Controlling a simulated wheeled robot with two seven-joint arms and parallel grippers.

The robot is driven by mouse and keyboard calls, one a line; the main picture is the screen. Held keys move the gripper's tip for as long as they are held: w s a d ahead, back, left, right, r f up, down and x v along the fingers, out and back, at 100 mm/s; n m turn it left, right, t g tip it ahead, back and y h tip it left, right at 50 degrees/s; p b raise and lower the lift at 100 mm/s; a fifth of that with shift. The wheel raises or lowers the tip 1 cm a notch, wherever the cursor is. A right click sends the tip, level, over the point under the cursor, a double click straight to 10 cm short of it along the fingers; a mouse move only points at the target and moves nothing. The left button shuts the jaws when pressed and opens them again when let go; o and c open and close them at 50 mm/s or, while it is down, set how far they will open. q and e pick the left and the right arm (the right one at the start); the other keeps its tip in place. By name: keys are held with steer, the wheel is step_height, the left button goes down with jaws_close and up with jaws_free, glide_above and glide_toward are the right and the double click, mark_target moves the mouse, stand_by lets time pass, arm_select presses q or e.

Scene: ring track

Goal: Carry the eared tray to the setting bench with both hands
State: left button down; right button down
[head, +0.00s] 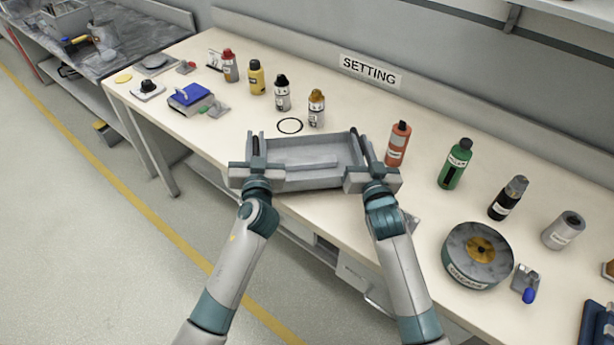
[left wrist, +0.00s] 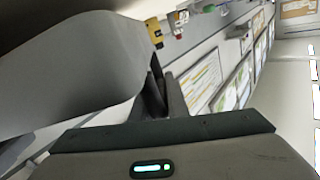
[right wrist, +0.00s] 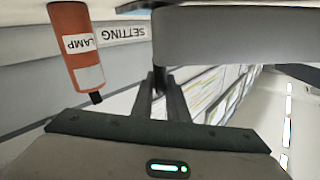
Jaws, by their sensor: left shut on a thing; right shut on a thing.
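The grey eared tray (head: 308,178) is held between my two grippers at the front edge of the setting bench (head: 230,130). It looks empty and roughly level; whether it touches the bench top I cannot tell. My left gripper (head: 256,150) is shut on the tray's left ear, and my right gripper (head: 364,150) on its right ear. The tray's grey wall fills the upper left of the left wrist view (left wrist: 70,60) and the top of the right wrist view (right wrist: 220,35). The ears are mostly hidden by the fingers.
A black ring mark (head: 289,126) lies just behind the tray. An orange bottle (head: 397,145) stands close to its right, a green bottle (head: 455,164) further right. Several bottles stand behind and left, including an orange-capped one (head: 316,108). A round grey drum (head: 478,256) sits at the right.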

arm_select(q)
steer(key=shift+a+f+b, duration=0.1)
steer(key=shift+f+b, duration=0.45)
steer(key=shift+f, duration=0.25)
arm_select(e)
steer(key=shift+d+f, duration=0.15)
steer(key=shift+f, duration=0.5)
arm_select(q)
steer(key=c, duration=1.7)
jaws_free()
steer(key=shift+r, duration=0.15)
arm_select(e)
steer(key=c, duration=1.7)
jaws_free()
steer(key=shift+r, duration=0.15)
steer(key=shift+c, duration=0.2)
arm_select(q)
steer(key=shift+s, duration=0.15)
steer(key=shift+s, duration=0.2)
steer(key=s, duration=0.3)
steer(key=s+d, duration=0.1)
steer(key=s, duration=0.3)
steer(key=s+d, duration=0.1)
steer(key=s, duration=0.3)
steer(key=shift+s+d, duration=0.1)
arm_select(e)
steer(key=s+d, duration=0.2)
steer(key=s, duration=0.9)
steer(key=shift+s, duration=0.4)
